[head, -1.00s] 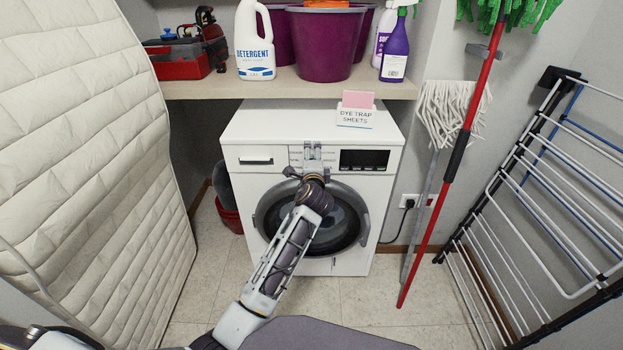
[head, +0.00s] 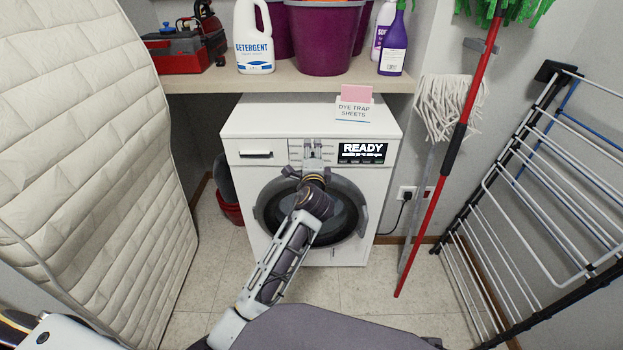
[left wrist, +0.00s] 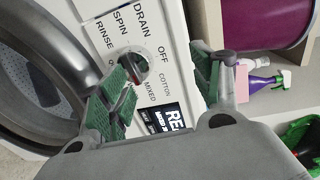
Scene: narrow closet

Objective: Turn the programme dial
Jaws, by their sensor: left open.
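The white washing machine (head: 240,190) stands under the shelf. In the left wrist view its programme dial (left wrist: 132,64) is a small round knob ringed by printed words such as OFF, COTTON, MIXED, RINSE, SPIN and DRAIN. My left gripper (head: 312,152) is in front of the control panel and hides the dial in the head view. In the left wrist view the gripper (left wrist: 164,72) is open, with green-padded fingers; the dial shows between them, nearer the left finger. Contact cannot be told. The display (head: 363,153) is lit and reads READY. My right gripper is not in view.
A dye trap sheets box (head: 354,110) sits on the machine top. A padded board (head: 90,170) stands left; mops and a drying rack (head: 540,180) stand right.

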